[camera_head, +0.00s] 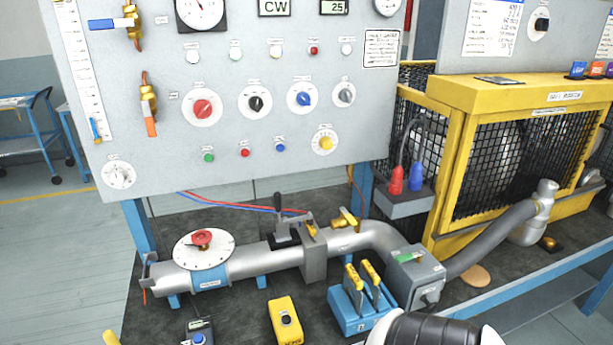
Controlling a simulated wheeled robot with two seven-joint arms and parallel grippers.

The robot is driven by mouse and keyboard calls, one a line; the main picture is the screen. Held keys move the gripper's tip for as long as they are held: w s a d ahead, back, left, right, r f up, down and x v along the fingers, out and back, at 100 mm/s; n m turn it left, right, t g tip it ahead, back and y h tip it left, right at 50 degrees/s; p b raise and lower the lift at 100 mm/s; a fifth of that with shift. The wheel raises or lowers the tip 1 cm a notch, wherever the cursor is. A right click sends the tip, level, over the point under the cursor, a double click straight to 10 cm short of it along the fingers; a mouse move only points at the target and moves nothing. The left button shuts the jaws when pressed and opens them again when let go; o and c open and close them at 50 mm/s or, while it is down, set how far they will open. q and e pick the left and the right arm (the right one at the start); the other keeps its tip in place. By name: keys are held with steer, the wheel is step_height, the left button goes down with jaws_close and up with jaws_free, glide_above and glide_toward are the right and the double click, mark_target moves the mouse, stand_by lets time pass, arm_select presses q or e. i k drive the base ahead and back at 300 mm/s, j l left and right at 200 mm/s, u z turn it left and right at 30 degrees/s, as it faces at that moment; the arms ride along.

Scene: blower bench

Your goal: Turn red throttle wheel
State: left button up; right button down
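The red throttle wheel (201,238) is a small red handle at the centre of a round white graduated dial (218,249). The dial sits on top of the grey pipe (255,256), near its left end, above a blue labelled band (208,280). Nothing touches or covers the wheel. Neither of my grippers shows in the head view. A white and black rounded part, which looks like one of my arm links, enters at the bottom edge right of centre, well away from the wheel.
A grey panel (135,180) with knobs and gauges stands behind the pipe. A black lever (285,220) and yellow valve handle (348,217) rise from the pipe. A yellow box (285,320) and blue switch block (360,302) stand in front. A yellow mesh cage (452,178) stands right.

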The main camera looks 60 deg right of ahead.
mark_target(201, 235)
steer(key=z, duration=1.65)
